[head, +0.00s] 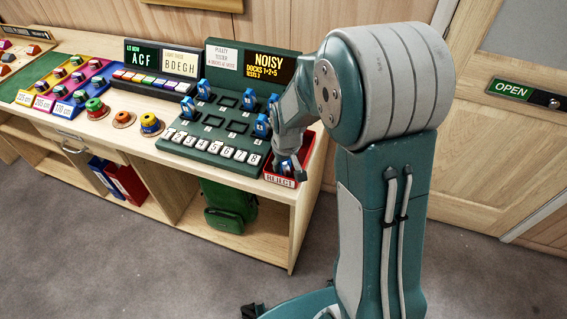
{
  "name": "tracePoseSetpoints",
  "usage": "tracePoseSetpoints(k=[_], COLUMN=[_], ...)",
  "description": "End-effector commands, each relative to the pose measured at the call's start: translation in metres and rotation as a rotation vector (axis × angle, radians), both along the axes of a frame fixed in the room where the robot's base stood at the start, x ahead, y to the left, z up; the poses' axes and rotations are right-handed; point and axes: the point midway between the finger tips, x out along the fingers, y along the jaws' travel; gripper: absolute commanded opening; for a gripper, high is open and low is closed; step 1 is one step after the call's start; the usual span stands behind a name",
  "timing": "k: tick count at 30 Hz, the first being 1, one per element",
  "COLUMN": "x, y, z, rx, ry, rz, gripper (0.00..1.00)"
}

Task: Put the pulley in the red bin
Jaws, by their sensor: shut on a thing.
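The red bin (317,158) stands at the right end of the counter and carries a label reading REJECT. My gripper (287,165) points down over the bin's near part, shut on a small blue pulley (286,169). The pulley is low within the bin's outline; whether it touches the bin floor cannot be told. My arm hides part of the bin. Other blue pulleys stand on the dark green tester board, at its left (204,88) and at its right (262,126).
The green tester board (190,146) with numbered white tiles adjoins the bin on the left. A sign above reads NOISY, docks 1-2-5 (268,63). A green bag (226,207) sits under the counter. Floor in front is clear.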

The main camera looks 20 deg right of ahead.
Motion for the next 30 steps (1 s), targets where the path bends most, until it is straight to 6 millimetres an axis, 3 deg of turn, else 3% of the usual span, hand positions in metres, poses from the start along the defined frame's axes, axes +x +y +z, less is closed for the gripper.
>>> tracePoseSetpoints(k=[10,11,23,30], x=[0.000,0.000,0.000,-0.004], y=[0.000,0.000,0.000,-0.001], z=[-0.003,-0.003,-0.001,0.036], rx=[0.000,0.000,0.000,0.000], ry=[-0.001,-0.001,-0.002,-0.008], rz=[0.000,0.000,0.000,0.001], gripper=[0.00,0.56,0.58,0.58])
